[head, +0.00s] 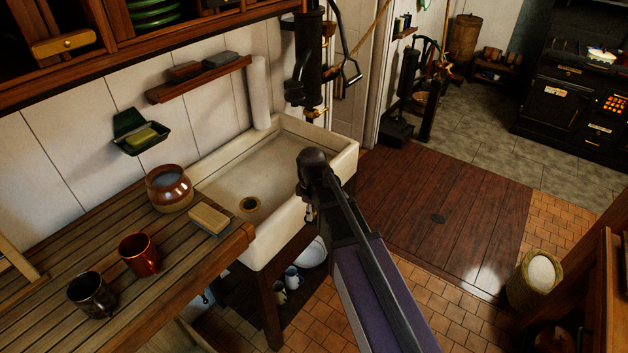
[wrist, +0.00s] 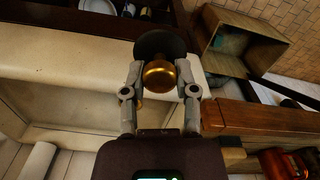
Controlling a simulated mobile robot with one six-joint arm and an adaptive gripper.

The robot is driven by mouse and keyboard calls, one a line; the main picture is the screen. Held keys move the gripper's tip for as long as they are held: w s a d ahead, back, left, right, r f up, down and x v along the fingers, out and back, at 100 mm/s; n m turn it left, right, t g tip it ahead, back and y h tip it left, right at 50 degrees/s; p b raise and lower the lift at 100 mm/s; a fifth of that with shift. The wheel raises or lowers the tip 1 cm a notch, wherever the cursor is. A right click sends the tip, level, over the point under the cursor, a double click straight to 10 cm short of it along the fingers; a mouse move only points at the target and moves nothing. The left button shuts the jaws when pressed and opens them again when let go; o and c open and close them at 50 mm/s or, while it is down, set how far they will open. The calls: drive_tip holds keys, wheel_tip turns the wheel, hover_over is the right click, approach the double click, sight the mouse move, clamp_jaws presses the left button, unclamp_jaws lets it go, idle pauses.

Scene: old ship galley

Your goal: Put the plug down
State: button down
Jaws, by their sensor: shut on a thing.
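The plug is a dark round disc with a brass knob (wrist: 158,76). In the wrist view my gripper (wrist: 160,72) is shut on the knob, one finger on each side. I cannot make out the plug there. In the wrist view the plug shows over the sink's front rim (wrist: 60,62); its height above the rim is unclear.
A slatted wooden counter (head: 185,268) adjoins the sink on the left. A soap-like block (head: 209,219), a brown pot (head: 169,188), a red mug (head: 139,255) and a dark mug (head: 91,295) stand on it. The sink basin looks clear. Dishes sit below the sink.

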drive_tip(key=shift+w, duration=0.15)
drive_tip(key=w+a, duration=0.2)
drive_tip(key=w, duration=0.2)
drive_tip(key=w+a+f+b, duration=0.1)
drive_tip(key=w+a, duration=0.1)
drive_tip(key=w, duration=0.2)
drive_tip(key=w+a, duration=0.2)
drive_tip(key=w, duration=0.3)
drive_tip(key=shift+a+f, duration=0.15)
drive_tip(key=shift+a, duration=0.2)
drive_tip(key=shift+w+a, duration=0.3)
drive_tip(key=shift+w, duration=0.2)
wheel_tip(320, 180, down, 4)
drive_tip(key=b, duration=0.4)
drive_tip(key=shift+c, duration=2)
unclamp_jaws()
drive_tip(key=shift+r, duration=0.25)
